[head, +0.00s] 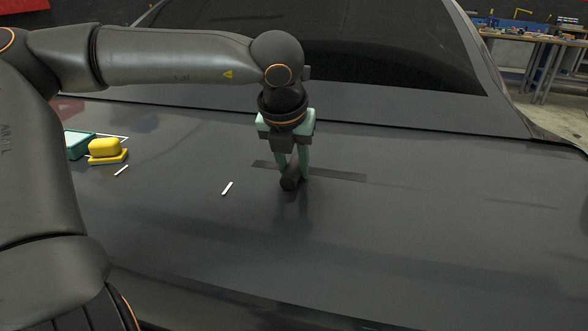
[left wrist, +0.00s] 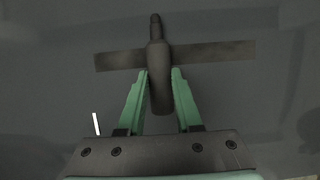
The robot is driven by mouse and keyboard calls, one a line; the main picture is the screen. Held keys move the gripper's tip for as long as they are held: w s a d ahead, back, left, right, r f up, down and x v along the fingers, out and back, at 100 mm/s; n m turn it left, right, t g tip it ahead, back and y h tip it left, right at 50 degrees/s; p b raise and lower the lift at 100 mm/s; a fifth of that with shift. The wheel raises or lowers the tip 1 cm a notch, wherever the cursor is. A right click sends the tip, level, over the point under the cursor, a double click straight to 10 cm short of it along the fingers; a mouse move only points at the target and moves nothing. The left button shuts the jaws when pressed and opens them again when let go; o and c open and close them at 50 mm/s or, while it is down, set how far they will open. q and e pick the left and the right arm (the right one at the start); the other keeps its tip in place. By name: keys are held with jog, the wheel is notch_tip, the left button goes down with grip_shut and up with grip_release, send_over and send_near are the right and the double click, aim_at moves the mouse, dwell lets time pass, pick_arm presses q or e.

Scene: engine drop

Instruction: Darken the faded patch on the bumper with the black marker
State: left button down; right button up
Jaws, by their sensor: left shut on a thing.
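My left gripper (head: 291,172) has its green fingers closed on the black marker (head: 290,183). In the left wrist view the fingers (left wrist: 159,75) sit on both sides of the marker (left wrist: 158,58), whose narrow tip points away from the gripper. The faded patch (head: 338,176) is a dark brownish-grey strip on the dark car surface. It runs left and right behind the marker. In the left wrist view the strip (left wrist: 215,52) crosses behind the marker. I cannot tell whether the tip touches the surface. My right gripper is not in view.
A small white stick (head: 227,188) lies left of the gripper, and another (head: 121,170) lies farther left. A yellow block (head: 104,148) and a teal-and-white item (head: 79,145) are at the left. The surface right of the patch is clear. A workbench (head: 540,38) stands far back right.

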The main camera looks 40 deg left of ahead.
aim_at(293, 165)
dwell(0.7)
pick_arm(q)
jog(key=shift+r+p, duration=0.2)
jog(key=shift+p, duration=0.15)
notch_tip(293, 165, up, 10)
jog(key=p, duration=0.1)
jog(key=c, duration=1.1)
grip_release()
jog(key=shift+c, duration=0.2)
grip_shut()
